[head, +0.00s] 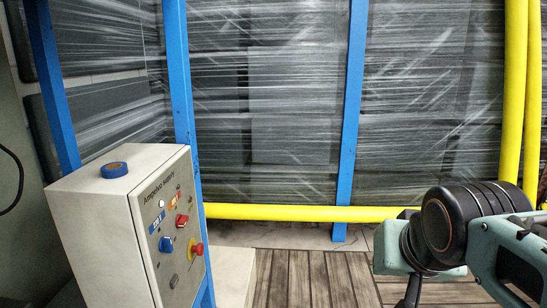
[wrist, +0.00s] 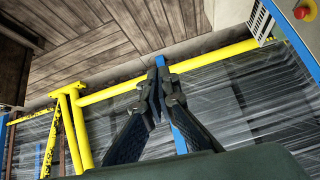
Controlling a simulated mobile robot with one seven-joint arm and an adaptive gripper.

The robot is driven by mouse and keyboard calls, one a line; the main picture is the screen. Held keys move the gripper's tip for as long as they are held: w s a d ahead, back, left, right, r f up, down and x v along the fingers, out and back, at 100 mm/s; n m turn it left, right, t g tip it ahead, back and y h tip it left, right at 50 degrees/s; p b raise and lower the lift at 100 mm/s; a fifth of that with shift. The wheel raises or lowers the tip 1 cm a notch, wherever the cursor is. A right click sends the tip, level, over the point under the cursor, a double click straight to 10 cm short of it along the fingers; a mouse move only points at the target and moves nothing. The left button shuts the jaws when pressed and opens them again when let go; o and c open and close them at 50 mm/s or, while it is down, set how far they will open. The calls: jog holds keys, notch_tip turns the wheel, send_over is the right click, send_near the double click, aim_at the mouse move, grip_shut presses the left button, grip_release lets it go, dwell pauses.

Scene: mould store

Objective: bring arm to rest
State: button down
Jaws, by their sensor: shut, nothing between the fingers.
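My gripper (wrist: 158,88) shows in the wrist view with its two dark fingers shut together at the tips and nothing held between them. It is in front of the blue post and the yellow rail. In the head view my arm is at the lower right, over the wooden floor, and the fingers cannot be made out there.
A white control box (head: 120,220) with knobs, a red stop button (head: 196,249) and a blue roll (head: 114,170) on top stands at left. Blue posts (head: 351,110), a yellow rail (head: 300,212) and yellow pipes (head: 514,90) front wrapped stacks (head: 290,100). The plank floor (head: 310,277) is clear.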

jog(key=s+a+f+n+g+y, duration=0.1)
jog(key=s+a+f+n+g, duration=0.1)
jog(key=s+a+f, duration=0.5)
notch_tip(320, 180, up, 26)
jog(key=d+p, duration=0.1)
jog(key=p, duration=2.3)
jog(key=shift+s+d+p, duration=0.15)
jog(key=shift+d+p, duration=0.2)
jog(key=shift+p, duration=0.05)
